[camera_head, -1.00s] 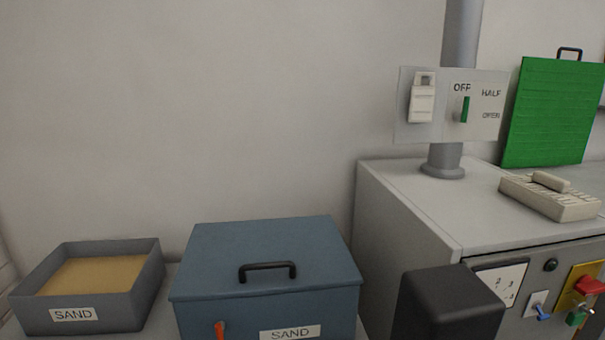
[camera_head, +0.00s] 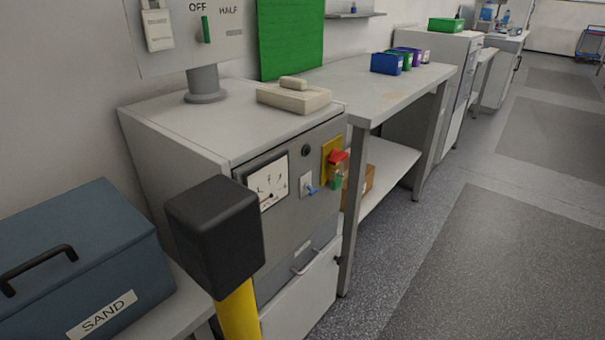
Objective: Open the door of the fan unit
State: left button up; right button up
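A grey cabinet (camera_head: 190,133) with a control panel stands left of centre; it may be the fan unit, but no label shows this. Its front carries a dial gauge (camera_head: 268,184), a blue toggle switch (camera_head: 309,188) and a red knob (camera_head: 338,158) on a yellow plate. Below the panel is a darker grey front section with a pale bar handle (camera_head: 303,262), and a white panel beneath; these look shut. The lower left of the front is hidden behind a black block. Neither of my grippers is in view.
The black block (camera_head: 215,225) on a yellow post (camera_head: 238,312) stands before the cabinet. A blue lidded SAND box (camera_head: 70,235) is at left. A workbench (camera_head: 385,90) stands right of the cabinet. The floor (camera_head: 480,260) at right is open.

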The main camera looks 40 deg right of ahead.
aim_at(290, 315)
jog(key=z, duration=1.15)
jog(key=i+l+u, duration=0.15)
jog(key=u, duration=0.15)
jog(key=i+l+u, duration=0.3)
jog(key=i+j, duration=0.05)
jog(key=j, duration=0.05)
